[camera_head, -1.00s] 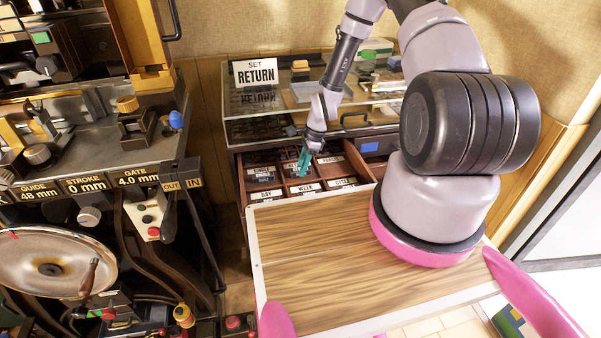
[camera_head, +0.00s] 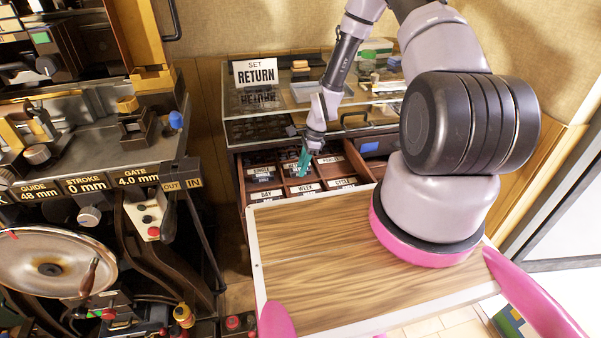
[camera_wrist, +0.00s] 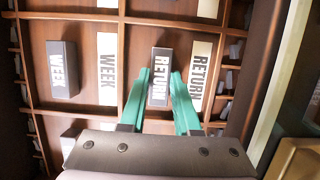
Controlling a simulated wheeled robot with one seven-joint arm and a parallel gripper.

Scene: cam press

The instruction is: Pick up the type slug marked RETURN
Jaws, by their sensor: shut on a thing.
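The dark grey type slug marked RETURN (camera_wrist: 160,68) stands in its drawer compartment beside the white RETURN label (camera_wrist: 201,72) in the wrist view. My gripper (camera_wrist: 161,84) has its two green fingers on either side of the slug, shut on it. I cannot tell whether the slug is clear of the compartment floor. In the head view my gripper (camera_head: 303,172) reaches down into the open drawer, and the slug there is too small to make out.
A WEEK slug (camera_wrist: 62,70) stands in the neighbouring compartment with its WEEK label (camera_wrist: 106,70). Wooden dividers (camera_wrist: 121,60) separate the compartments. A bare wooden board (camera_head: 330,265) lies in front. Press machinery (camera_head: 90,140) fills the left.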

